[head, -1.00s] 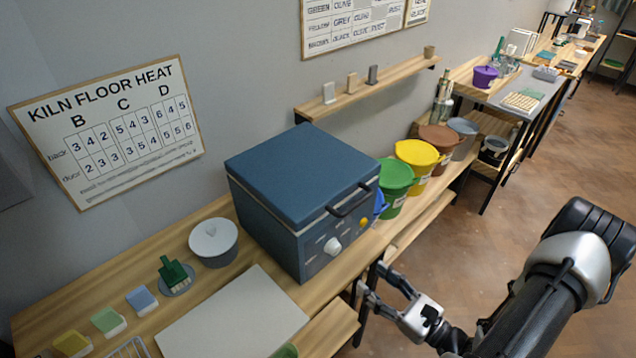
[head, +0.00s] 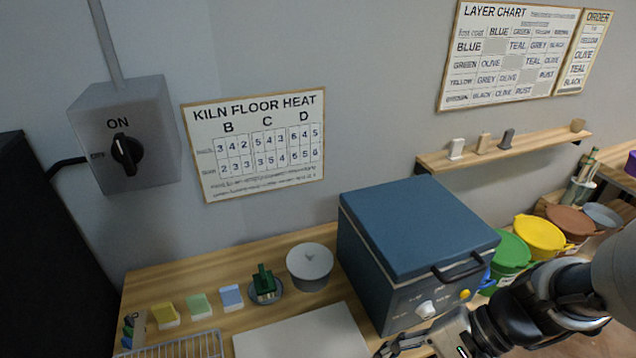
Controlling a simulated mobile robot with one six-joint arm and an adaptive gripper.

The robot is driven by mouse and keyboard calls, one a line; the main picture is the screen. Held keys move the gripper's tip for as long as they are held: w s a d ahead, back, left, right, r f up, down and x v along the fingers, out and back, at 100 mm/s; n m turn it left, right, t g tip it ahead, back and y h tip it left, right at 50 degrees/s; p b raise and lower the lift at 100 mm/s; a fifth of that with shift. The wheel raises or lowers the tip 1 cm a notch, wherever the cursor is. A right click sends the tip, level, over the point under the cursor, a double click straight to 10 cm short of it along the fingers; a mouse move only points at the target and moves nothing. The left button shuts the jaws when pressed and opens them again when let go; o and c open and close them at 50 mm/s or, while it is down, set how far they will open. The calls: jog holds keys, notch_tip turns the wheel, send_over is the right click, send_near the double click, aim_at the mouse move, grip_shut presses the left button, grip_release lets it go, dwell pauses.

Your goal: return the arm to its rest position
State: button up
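My gripper (head: 392,348) is at the bottom edge of the head view, right of centre, in front of the blue kiln box (head: 415,228). Its fingertips are partly cut off by the frame edge, so I cannot tell whether it is open or shut. No object shows in the visible part of it. My arm comes in from the right edge, bent, and covers part of the bench side and the buckets.
Green and yellow buckets (head: 540,238) stand right of the kiln. A switch box (head: 125,140) is on the wall.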

notch_tip(320, 180, up, 10)
jog(key=s+d+n+t+h, duration=0.1)
jog(key=d+n+t+h, duration=0.1)
jog(key=n+t+h, duration=0.3)
jog(key=shift+s+f+n+h, duration=0.15)
jog(key=shift+s+n+h, duration=0.25)
jog(key=shift+n+h, duration=1.55)
